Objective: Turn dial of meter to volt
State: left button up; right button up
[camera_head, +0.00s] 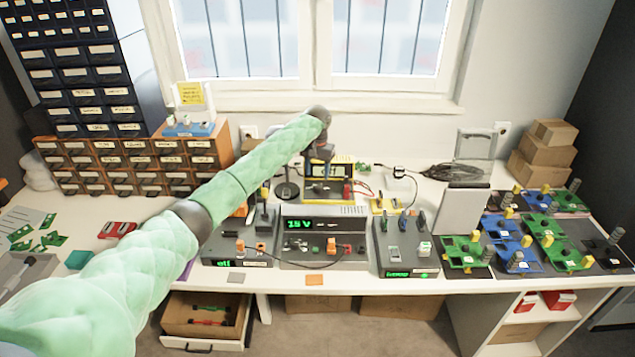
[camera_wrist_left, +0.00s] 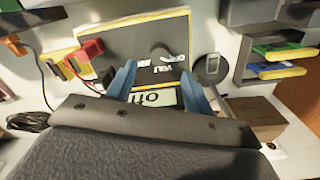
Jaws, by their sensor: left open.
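The meter (camera_head: 343,188) is a dark panel with a yellow rim, standing at the back middle of the bench below the window. In the left wrist view the meter (camera_wrist_left: 118,45) appears upside down, its display (camera_wrist_left: 162,97) seeming to read "off". A dark round dial (camera_wrist_left: 161,51) shows on its face, with small white labels beside it, one seeming to read "VOLT". My left gripper (camera_head: 320,157) is in front of the meter's upper part. In the left wrist view my left gripper (camera_wrist_left: 158,88) is open, its blue fingers apart with nothing between them. My right gripper is out of view.
A power supply (camera_head: 325,226) reading about 15 V stands in front of the meter. Red plugs (camera_wrist_left: 86,50) and cables are beside the meter. A grey panel (camera_head: 460,210) and circuit boards (camera_head: 510,240) are to the right. An open drawer (camera_head: 205,318) juts out below the bench.

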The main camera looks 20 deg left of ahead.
aim_at(318, 186)
pick_arm(q)
jog(key=shift+f+p, duration=0.8)
jog(key=shift+f, duration=2.05)
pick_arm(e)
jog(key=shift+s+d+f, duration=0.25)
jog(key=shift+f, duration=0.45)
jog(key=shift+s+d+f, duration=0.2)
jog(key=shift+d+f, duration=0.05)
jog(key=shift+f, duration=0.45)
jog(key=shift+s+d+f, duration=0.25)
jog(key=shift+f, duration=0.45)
pick_arm(q)
jog(key=c, duration=1)
